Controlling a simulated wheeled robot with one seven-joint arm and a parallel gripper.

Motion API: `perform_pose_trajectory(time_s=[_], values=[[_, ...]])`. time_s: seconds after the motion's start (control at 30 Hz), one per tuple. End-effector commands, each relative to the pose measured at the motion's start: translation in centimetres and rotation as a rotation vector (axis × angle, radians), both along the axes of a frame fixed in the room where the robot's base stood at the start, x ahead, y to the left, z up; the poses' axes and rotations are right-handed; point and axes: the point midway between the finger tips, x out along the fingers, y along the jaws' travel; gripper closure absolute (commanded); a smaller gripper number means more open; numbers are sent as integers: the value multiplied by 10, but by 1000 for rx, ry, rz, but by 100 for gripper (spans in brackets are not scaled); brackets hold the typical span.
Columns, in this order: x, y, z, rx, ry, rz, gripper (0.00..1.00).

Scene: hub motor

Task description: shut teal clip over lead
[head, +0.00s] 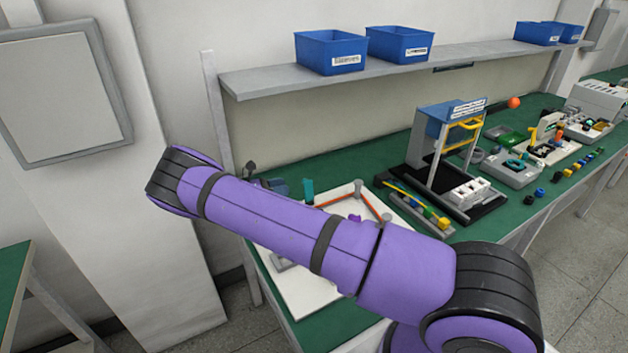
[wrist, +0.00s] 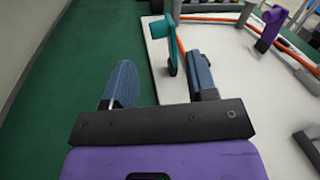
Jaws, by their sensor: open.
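The teal clip (wrist: 170,42) stands on the edge of a white board (wrist: 240,120) in the wrist view, its teal arm raised and tilted. It also shows in the head view (head: 308,189), just beyond my arm. The orange lead (wrist: 215,20) runs from beside the teal clip to the right, towards a purple clip (wrist: 268,28). My gripper (wrist: 160,65) is open, with its two blue fingers wide apart. The teal clip appears in the gap, closer to the right finger. I cannot tell whether they touch. Nothing is held.
My purple arm hides part of the white board (head: 305,295) in the head view. Grey posts (wrist: 247,12) stand along the lead. A tray of coloured parts (head: 420,213) and a blue-topped frame (head: 450,115) are to the right. Green bench surface (wrist: 60,90) is clear left of the board.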

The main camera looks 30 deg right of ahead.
Motion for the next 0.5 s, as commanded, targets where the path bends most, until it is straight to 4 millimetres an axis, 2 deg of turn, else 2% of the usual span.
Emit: perform_pose_trajectory(time_s=[0.17,0.5], values=[[-2,-9,-1,-8,4,5,48],[-13,-65,-1,-7,4,3,48]])
